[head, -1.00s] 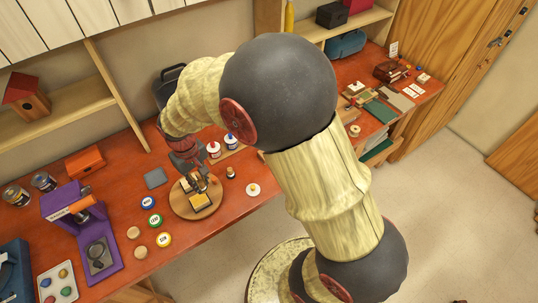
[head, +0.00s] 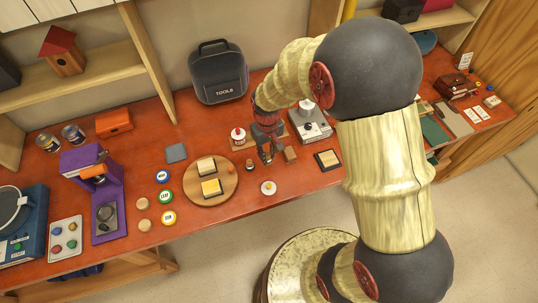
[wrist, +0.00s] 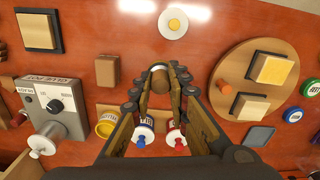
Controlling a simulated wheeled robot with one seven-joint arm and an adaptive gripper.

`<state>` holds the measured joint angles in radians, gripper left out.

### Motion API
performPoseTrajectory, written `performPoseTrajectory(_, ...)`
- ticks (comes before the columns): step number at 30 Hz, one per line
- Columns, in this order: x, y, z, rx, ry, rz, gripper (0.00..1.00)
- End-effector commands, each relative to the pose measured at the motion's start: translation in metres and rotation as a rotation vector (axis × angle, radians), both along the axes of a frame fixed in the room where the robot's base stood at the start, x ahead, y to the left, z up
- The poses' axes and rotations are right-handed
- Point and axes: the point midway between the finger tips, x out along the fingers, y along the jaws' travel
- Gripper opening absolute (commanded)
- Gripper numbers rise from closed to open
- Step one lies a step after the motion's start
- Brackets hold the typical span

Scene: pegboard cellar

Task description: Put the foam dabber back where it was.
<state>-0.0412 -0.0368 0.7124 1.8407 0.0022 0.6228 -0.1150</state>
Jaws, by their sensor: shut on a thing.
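My gripper (head: 266,155) is low over the red-brown bench, to the right of the round wooden board (head: 189,194). In the wrist view my gripper (wrist: 158,88) is shut on a small brown piece with a rounded paler end, which looks like the foam dabber (wrist: 158,77). The round board carries two square, dark-edged blocks with pale yellow (head: 211,187) and beige (head: 206,166) tops.
Capped bottles (head: 238,136) stand behind my gripper on a wooden strip. A grey glue pot unit (head: 312,124), a brown block (head: 290,154) and a dark-framed square (head: 328,159) lie to the right.

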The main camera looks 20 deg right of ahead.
Motion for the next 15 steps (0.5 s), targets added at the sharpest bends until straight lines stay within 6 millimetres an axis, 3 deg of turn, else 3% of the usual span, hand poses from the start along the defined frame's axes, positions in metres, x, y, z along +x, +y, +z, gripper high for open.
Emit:
performPoseTrajectory(6,0.028,-0.012,-0.038,0.0,0.003,-0.001,0.0)
performPoseTrajectory(15,0.043,-0.018,-0.056,0.0,0.001,-0.001,0.0)
